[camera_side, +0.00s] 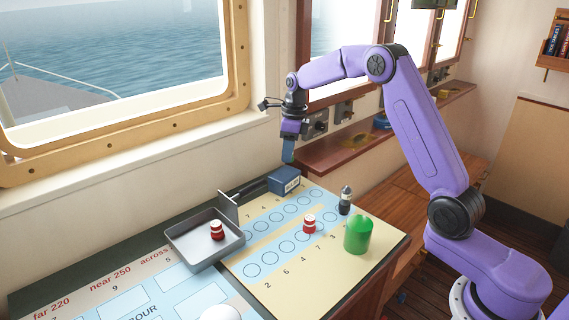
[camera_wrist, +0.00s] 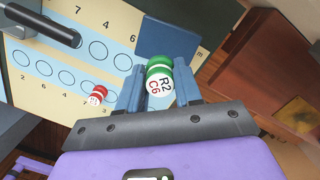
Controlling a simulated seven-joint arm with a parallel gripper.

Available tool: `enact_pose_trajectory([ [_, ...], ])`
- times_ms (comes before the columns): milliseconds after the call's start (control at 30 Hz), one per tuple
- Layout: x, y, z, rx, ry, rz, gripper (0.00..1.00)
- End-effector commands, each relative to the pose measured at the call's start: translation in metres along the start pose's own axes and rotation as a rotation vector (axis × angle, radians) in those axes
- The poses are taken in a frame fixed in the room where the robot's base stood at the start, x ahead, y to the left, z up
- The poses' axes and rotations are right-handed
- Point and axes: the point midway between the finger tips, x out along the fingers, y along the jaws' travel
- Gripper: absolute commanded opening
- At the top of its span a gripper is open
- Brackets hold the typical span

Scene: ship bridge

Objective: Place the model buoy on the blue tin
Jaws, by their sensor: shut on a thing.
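My gripper (camera_wrist: 160,78) is shut on a green-and-white model buoy (camera_wrist: 159,80) with "R2 C6" on its white end face. In the side view my gripper (camera_side: 288,160) hangs in the air above the far end of the chart, and the buoy cannot be made out there. The blue tin (camera_side: 284,181) is a box on the chart's far edge, roughly beneath my gripper. In the wrist view the tin (camera_wrist: 172,42) lies beyond the buoy, partly hidden by it and the fingers. The buoy looks apart from the tin.
A grey tray (camera_side: 185,241) holds one red-and-white buoy (camera_side: 217,231). Another red-and-white buoy (camera_side: 309,224) stands on the chart. A green cylinder (camera_side: 358,235) and a small dark bottle (camera_side: 345,200) stand at right. A black handle (camera_side: 252,188) lies left of the tin.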

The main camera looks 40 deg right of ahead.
Motion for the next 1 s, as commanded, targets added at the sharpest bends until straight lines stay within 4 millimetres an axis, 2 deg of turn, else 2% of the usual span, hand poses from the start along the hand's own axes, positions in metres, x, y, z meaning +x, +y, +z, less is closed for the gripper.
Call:
enact_pose_trajectory([
  [100,0.011,-0.006,0.005,0.0,0.0,0.0,0.06],
  [367,0.024,-0.013,0.01,0.001,0.001,0.001,0.06],
  [600,0.052,-0.012,0.006,0.001,0.001,0.001,0.06],
  [967,0.055,-0.012,0.006,0.0,0.0,0.0,0.06],
  [1000,0.055,-0.012,0.006,0.0,0.0,0.0,0.41],
])
